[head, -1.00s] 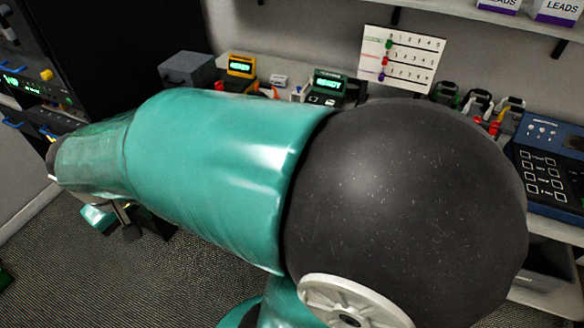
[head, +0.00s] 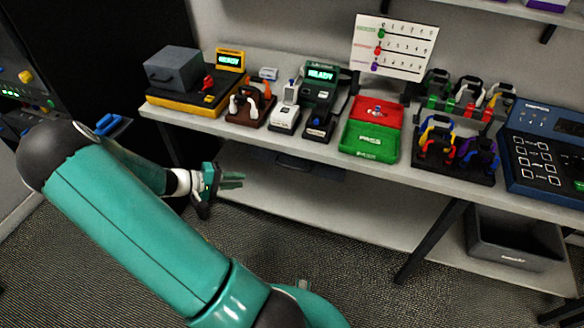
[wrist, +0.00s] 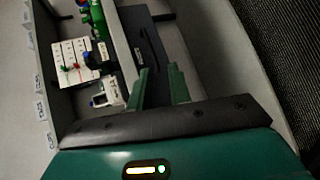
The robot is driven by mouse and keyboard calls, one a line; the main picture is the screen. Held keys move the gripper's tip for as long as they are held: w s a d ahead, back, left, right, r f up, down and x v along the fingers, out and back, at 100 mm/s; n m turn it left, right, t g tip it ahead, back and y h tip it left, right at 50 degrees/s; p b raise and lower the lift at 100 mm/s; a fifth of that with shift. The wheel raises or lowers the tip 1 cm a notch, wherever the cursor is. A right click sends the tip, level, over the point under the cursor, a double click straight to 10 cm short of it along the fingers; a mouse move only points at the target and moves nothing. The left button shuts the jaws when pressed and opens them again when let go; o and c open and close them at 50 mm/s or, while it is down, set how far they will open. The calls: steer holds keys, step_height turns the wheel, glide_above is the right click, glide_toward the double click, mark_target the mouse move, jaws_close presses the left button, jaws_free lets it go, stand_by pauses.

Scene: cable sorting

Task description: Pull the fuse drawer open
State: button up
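A dark drawer front (head: 310,166), which looks like the fuse drawer, sits under the bench's front edge and appears closed. In the wrist view the dark front (wrist: 138,28) carries a black bar handle (wrist: 153,48), ahead of my fingers. My gripper (head: 241,180) is in front of the bench, below its top, to the left of the drawer in the head view. In the wrist view my gripper (wrist: 160,84) shows two green fingers apart with nothing between them. The fingertips look short of the handle; the exact gap cannot be told.
The bench top (head: 400,172) holds a yellow-based tester (head: 190,98), a red and green tray (head: 372,130), cable stands (head: 455,160) and a blue panel (head: 545,160). A grey bin (head: 515,240) is on the lower shelf. Carpet lies open in front.

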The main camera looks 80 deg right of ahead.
mark_target(293, 168)
steer(key=s+d+f, duration=0.1)
steer(key=s+d, duration=0.3)
steer(key=s, duration=0.1)
steer(key=s+d+f+g+h, duration=0.1)
steer(key=s+d+f, duration=0.1)
steer(key=s+d, duration=0.2)
steer(key=s+d+f+g+h, duration=0.1)
steer(key=s+d+f, duration=0.1)
steer(key=s+d, duration=0.3)
steer(key=shift+s+d+f, duration=0.25)
steer(key=shift+s+d, duration=0.1)
steer(key=shift+d, duration=0.15)
steer(key=shift+c, duration=0.2)
jaws_close()
